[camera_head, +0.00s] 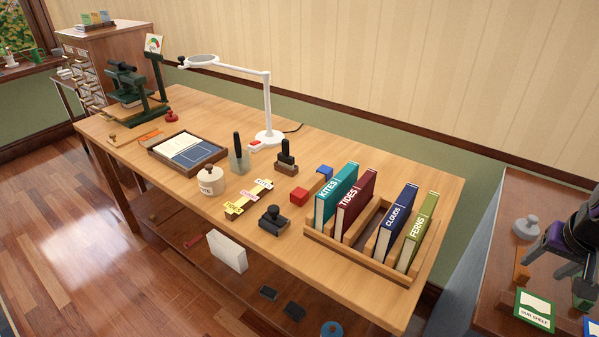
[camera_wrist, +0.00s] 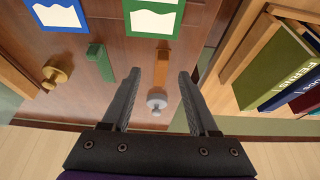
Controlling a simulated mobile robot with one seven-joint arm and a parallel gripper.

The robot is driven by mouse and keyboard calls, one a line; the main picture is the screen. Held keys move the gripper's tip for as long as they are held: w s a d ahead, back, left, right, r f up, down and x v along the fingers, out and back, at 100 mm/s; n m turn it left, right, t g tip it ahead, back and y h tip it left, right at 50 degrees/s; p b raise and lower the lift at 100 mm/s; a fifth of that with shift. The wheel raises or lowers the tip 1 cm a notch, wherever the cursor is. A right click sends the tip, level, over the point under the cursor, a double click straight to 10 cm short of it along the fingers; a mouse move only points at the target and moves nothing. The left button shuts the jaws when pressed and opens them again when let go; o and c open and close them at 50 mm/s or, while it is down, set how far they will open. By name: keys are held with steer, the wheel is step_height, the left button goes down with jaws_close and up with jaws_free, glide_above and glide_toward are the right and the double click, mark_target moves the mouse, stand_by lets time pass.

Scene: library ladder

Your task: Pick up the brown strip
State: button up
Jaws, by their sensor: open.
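The brown strip (camera_head: 522,264) is a short orange-brown bar on the reddish-brown surface at the right, between a grey knob and a green-framed card. In the wrist view the brown strip (camera_wrist: 162,66) shows in the gap between my fingertips, with its far end reaching beyond them. My gripper (camera_head: 556,279) is at the right edge of the head view, just right of the strip. In the wrist view my gripper (camera_wrist: 159,76) is open, with nothing held. I cannot tell how high the fingertips are above the strip.
Near the strip are a grey knob (camera_wrist: 156,102), a green bar (camera_wrist: 100,62), a brass knob (camera_wrist: 55,73), a green-framed card (camera_wrist: 155,17) and a blue-framed card (camera_wrist: 62,13). A wooden table (camera_head: 375,312) with a book rack (camera_head: 345,258) stands left, across a gap.

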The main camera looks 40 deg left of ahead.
mark_target(526, 273)
steer(key=b+x, duration=0.1)
steer(key=x, duration=0.1)
steer(key=b+x, duration=0.2)
steer(key=x, duration=0.1)
steer(key=b+x, duration=0.1)
steer(key=x, duration=0.1)
steer(key=shift+w+a+f, duration=0.15)
steer(key=shift+w+a, duration=0.1)
steer(key=shift+w, duration=0.05)
jaws_close()
